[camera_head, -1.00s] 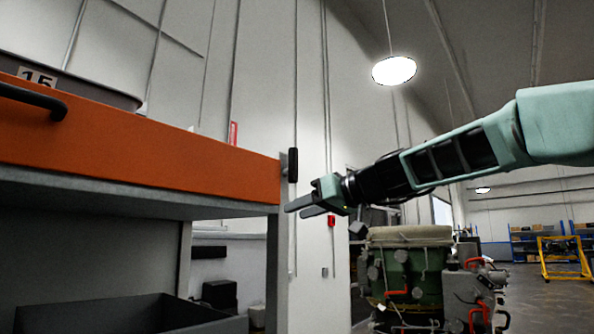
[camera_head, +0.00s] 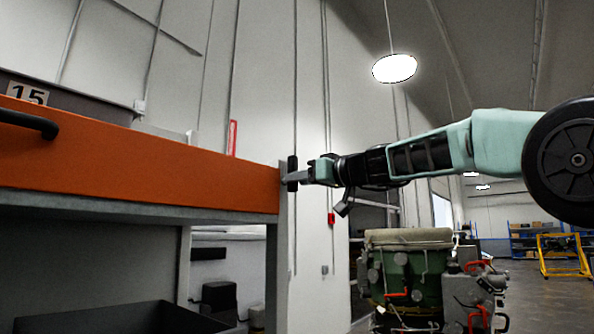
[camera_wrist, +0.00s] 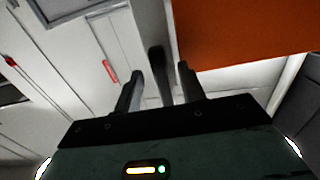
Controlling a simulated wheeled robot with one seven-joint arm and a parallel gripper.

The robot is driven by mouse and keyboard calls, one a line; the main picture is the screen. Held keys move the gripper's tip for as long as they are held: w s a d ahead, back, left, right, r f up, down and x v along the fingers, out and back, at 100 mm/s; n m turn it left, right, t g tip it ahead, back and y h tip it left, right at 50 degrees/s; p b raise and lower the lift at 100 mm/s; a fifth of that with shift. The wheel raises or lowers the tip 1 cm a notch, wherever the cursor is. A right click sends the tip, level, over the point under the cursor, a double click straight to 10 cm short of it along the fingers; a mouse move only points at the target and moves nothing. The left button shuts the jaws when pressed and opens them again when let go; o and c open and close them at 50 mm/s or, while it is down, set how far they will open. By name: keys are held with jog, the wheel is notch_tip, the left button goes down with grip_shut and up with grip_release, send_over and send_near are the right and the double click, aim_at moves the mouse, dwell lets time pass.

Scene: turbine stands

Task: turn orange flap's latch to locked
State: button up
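The orange flap (camera_head: 130,160) runs along the front of the grey stand, and in the wrist view it (camera_wrist: 240,35) fills the upper right. Its latch (camera_head: 293,165) is a short black bar standing upright at the flap's right end. My gripper (camera_head: 297,177) is level with the latch, reaching in from the right. In the wrist view the latch (camera_wrist: 156,60) shows between the two fingertips of my open gripper (camera_wrist: 160,78), with a gap on both sides. I cannot tell how far the fingers reach past it.
A black handle (camera_head: 28,122) sticks out from the flap's left part. A grey bin (camera_head: 70,105) marked 15 stands above the flap, and a dark bin (camera_head: 120,318) lies below. A green machine (camera_head: 415,270) stands behind, under my arm. The space right of the latch is otherwise open.

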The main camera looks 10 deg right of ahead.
jog(key=shift+w+a, duration=0.4)
jog(key=shift+w, duration=0.1)
jog(key=shift+b, duration=0.45)
